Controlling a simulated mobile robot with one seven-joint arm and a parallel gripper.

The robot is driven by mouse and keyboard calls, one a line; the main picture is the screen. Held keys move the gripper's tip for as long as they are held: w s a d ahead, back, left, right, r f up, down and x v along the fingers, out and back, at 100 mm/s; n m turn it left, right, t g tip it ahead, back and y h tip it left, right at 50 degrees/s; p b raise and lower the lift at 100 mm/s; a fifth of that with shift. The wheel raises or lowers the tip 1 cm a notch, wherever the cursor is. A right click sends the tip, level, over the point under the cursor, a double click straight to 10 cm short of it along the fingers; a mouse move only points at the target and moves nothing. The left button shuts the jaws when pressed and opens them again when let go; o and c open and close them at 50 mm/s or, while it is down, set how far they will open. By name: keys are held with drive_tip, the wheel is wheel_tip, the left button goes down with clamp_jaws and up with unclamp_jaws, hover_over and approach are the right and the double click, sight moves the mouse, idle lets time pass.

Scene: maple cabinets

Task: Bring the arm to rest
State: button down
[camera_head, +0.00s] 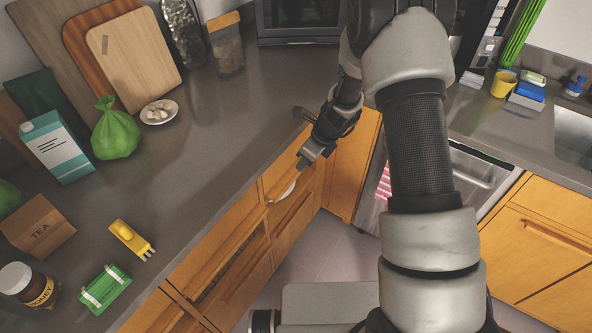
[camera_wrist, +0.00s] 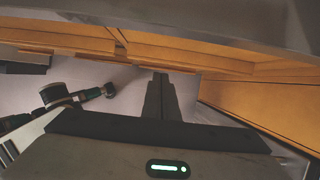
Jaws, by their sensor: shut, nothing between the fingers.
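My arm rises across the right half of the head view and bends down at the back of the corner. My gripper (camera_head: 304,163) is small in that view, just in front of the drawer fronts and near the counter's edge. In the wrist view the gripper fingers (camera_wrist: 160,96) are together with nothing between them. They point out over the pale floor. Whether the gripper touches the cabinet front cannot be told.
A drawer (camera_head: 235,262) by the corner seems partly open. The floor (camera_head: 335,245) between the cabinets is clear.

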drive_tip(key=shift+v, duration=1.55)
drive_tip(key=s+d+r+n+t+p, duration=0.1)
drive_tip(key=s+r+n, duration=0.35)
drive_tip(key=r, duration=0.65)
drive_tip(key=s+r+n+p, duration=0.1)
drive_tip(key=s+r+n, duration=0.2)
drive_tip(key=r+n, duration=0.55)
drive_tip(key=s+d+r+n+h, duration=0.1)
drive_tip(key=s+d+r+n, duration=0.2)
drive_tip(key=s+r+n, duration=0.1)
drive_tip(key=s+d+r+n+t+h+p, duration=0.1)
drive_tip(key=s+d+r+n, duration=0.2)
drive_tip(key=s+r, duration=0.3)
drive_tip(key=s+d+r+n+t+h+p, duration=0.1)
drive_tip(key=s+d+r+n, duration=0.2)
drive_tip(key=s+r, duration=0.3)
drive_tip(key=s+n, duration=0.1)
drive_tip(key=s, duration=0.3)
drive_tip(key=shift+n+h, duration=0.3)
drive_tip(key=shift+n, duration=0.1)
drive_tip(key=shift+s+r, duration=0.1)
drive_tip(key=shift+s, duration=0.1)
